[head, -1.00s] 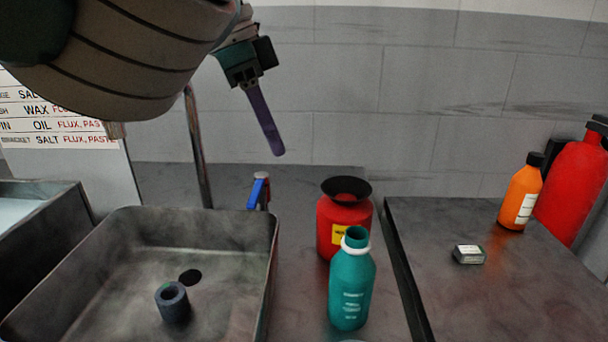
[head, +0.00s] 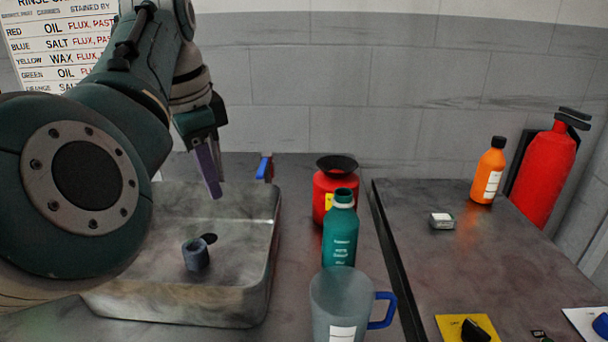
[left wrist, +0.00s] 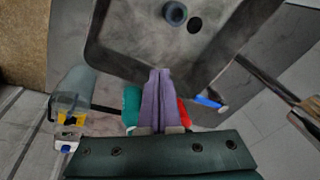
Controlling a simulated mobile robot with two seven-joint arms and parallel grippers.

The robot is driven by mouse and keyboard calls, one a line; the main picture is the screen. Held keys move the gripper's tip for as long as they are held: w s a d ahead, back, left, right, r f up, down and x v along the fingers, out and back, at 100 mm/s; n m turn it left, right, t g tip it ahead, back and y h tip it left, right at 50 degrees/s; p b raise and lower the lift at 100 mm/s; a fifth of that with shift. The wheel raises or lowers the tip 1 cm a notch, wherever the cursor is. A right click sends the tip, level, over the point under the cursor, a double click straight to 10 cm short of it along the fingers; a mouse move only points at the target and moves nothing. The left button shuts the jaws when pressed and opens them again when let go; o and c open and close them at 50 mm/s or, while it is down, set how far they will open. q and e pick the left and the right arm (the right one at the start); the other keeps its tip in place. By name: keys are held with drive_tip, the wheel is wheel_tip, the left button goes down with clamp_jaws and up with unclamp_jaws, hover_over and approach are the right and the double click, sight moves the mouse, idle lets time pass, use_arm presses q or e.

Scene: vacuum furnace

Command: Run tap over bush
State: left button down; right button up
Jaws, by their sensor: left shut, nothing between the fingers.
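The bush (head: 196,255), a short grey ring-shaped cylinder, stands upright in the metal sink (head: 262,235) beside the dark drain hole (head: 209,238). In the left wrist view the bush (left wrist: 174,13) is at the top. The tap's blue lever (head: 264,168) is just behind the sink's back right corner. A metal pipe (left wrist: 268,82), apparently the tap's spout, shows at the right of the left wrist view; in the head view my arm hides it. My left gripper (head: 214,192) has purple fingers, shut and empty, pointing down above the sink, apart from bush and lever. My right gripper is out of view.
A red can (head: 325,188) with a black funnel top, a teal bottle (head: 341,240) and a clear jug (head: 335,295) with a blue handle stand right of the sink. An orange bottle (head: 488,172) and red extinguisher (head: 542,175) are farther right.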

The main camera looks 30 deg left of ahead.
use_arm(q)
drive_tip(key=s+d+f+n+y+p, duration=0.1)
drive_tip(key=s+d+f, duration=0.1)
drive_tip(key=s, duration=0.3)
drive_tip(key=s+d+f+n+t+y, duration=0.1)
drive_tip(key=s+d+f, duration=0.1)
drive_tip(key=s+d, duration=0.2)
drive_tip(key=shift+s+d+f+p, duration=0.2)
drive_tip(key=shift+s+p, duration=0.2)
drive_tip(key=shift+s, duration=0.75)
idle(0.5)
